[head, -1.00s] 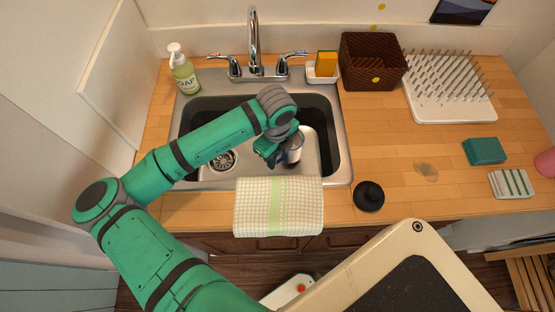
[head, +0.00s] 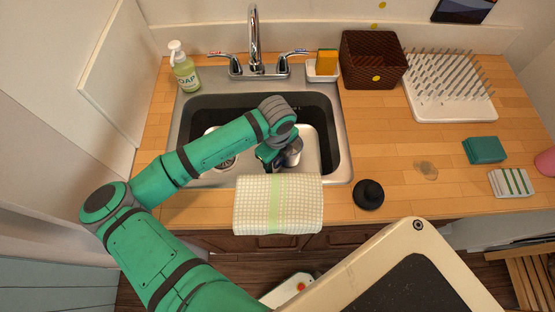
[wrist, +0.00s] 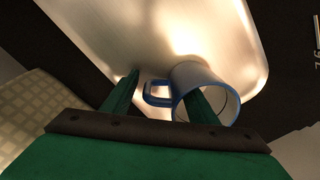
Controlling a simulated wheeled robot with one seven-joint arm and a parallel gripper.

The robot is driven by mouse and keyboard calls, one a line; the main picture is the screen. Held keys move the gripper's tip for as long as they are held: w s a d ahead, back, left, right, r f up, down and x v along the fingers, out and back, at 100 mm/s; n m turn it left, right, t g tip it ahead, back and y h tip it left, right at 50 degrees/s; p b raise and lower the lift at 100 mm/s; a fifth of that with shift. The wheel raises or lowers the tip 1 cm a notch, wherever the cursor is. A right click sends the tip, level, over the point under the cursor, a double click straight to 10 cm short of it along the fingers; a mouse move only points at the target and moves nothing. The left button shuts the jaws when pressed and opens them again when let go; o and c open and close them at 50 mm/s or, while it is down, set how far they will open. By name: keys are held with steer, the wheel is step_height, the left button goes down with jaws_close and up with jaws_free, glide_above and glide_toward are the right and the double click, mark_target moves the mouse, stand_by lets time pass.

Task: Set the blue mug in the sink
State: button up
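The mug (head: 293,153) is pale grey with a blue rim and handle in the wrist view (wrist: 201,75). It is inside the steel sink (head: 341,150), low in the right part of the basin, and looks tilted. I cannot tell if it fully rests on the basin floor. My gripper (wrist: 162,84) is at the mug with its fingers apart. One finger reaches into the mug's mouth; the other is outside, past the handle, with a gap to it. In the head view my gripper (head: 272,158) is partly hidden by my wrist.
A checked towel (head: 278,205) hangs over the sink's front edge. The faucet (head: 254,45) stands behind the basin, with a soap bottle (head: 184,70) at left and a sponge holder (head: 322,72) at right. A black round object (head: 368,194) sits on the counter right of the sink.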

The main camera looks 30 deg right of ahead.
step_height(320, 180, up, 11)
steer(key=shift+r, duration=0.1)
steer(key=shift+a+r, duration=0.2)
steer(key=shift+r, duration=0.3)
steer(key=shift+d+r, duration=0.1)
steer(key=shift+s, duration=0.1)
